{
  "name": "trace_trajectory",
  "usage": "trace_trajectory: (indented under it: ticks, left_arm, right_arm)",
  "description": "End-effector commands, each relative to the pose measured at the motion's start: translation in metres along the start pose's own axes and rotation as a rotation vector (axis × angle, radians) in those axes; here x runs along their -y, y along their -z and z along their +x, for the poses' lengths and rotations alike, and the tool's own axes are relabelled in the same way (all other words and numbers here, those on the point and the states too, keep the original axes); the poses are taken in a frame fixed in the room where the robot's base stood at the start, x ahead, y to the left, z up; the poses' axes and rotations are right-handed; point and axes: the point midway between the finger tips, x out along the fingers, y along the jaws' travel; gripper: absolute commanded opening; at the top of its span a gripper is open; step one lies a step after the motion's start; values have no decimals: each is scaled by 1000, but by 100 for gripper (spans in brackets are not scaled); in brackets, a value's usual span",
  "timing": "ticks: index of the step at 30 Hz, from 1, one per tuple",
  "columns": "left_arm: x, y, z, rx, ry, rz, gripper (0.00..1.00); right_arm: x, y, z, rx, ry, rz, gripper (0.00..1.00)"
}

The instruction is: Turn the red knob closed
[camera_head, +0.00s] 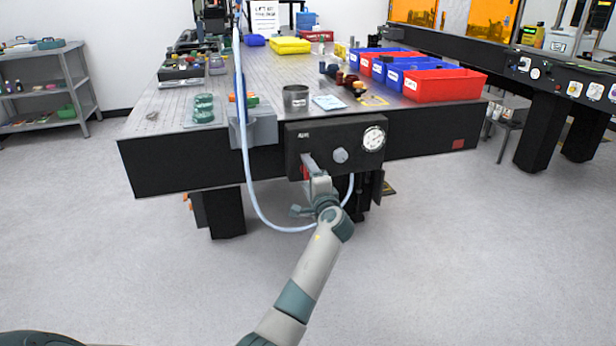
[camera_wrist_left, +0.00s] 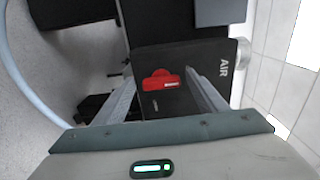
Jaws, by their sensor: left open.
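The red knob (camera_wrist_left: 163,81) is on the front of a black panel (camera_wrist_left: 180,58) marked AIR. In the left wrist view it lies between my two fingers, with a gap on each side. In the head view the panel (camera_head: 293,141) hangs on the table's front edge, and only a bit of the red knob (camera_head: 305,173) shows beside my fingers. My left gripper (camera_head: 309,166) is open, in front of the panel's lower left part. How deep the fingers reach around the knob I cannot tell. My right gripper is not in view.
The panel also carries a round gauge (camera_head: 373,139) and a grey knob (camera_head: 340,155). A pale blue hose (camera_head: 247,190) loops down left of my gripper and under the panel. A grey box (camera_head: 258,130) sits left of the panel. Red and blue bins (camera_head: 445,88) stand on the table.

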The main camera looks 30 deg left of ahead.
Motion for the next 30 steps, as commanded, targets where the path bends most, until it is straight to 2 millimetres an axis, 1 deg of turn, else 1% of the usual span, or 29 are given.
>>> trace_trajectory:
  ticks: [5, 8, 11, 17, 30]
  left_arm:
    - [0, 0, -3, 0, 1, 1, 66]
    - [1, 0, -9, -1, 1, 0, 66]
    - [1, 1, -19, -2, 1, -1, 66]
    - [0, 1, -52, -2, -1, -1, 66]
    - [-1, 0, -139, -2, -2, -1, 66]
  right_arm:
    - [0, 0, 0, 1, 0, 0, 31]
    - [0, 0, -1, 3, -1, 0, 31]
    - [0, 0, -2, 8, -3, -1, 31]
    - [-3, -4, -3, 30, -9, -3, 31]
    - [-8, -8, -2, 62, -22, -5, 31]
